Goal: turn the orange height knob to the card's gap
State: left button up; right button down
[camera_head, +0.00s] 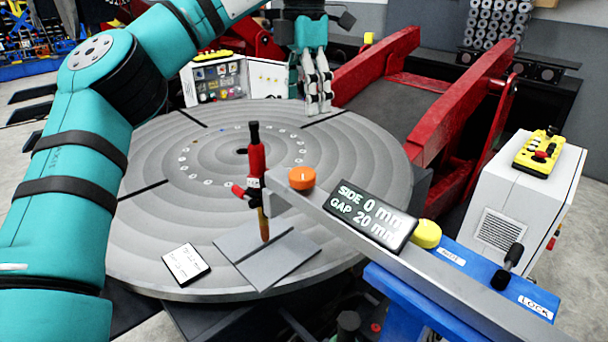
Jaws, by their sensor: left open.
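The orange height knob (301,179) sits on top of the grey bar (450,292), near the torch end. A red and black torch (256,160) with a copper nozzle points down at grey plates (290,256). A dark display (372,215) on the bar reads SIDE 0 mm, GAP 20 mm. A white card (186,264) lies on the round table at the front left; its print is too small to read. My left gripper (319,106) is open and empty, fingers down over the table's far edge, well behind the knob. My right gripper is out of view.
The large round grey table (360,160) has a ring of small marks. A yellow knob (427,234) sits beside the display. A blue base (500,290) has a black lever (510,262) by a LOCK label. Red frame arms (390,57) stand at the back right.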

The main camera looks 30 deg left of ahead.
pick_arm(q)
jog(key=b, duration=0.1)
send_over(304, 172)
notch_tip(304, 172, down, 6)
jog(key=shift+f, duration=0.15)
notch_tip(304, 172, down, 8)
jog(key=shift+s+f+p, duration=0.1)
jog(key=shift+p, duration=0.7)
jog(key=shift+f, duration=0.45)
jog(key=shift+c, duration=0.2)
jog(key=c, duration=1.1)
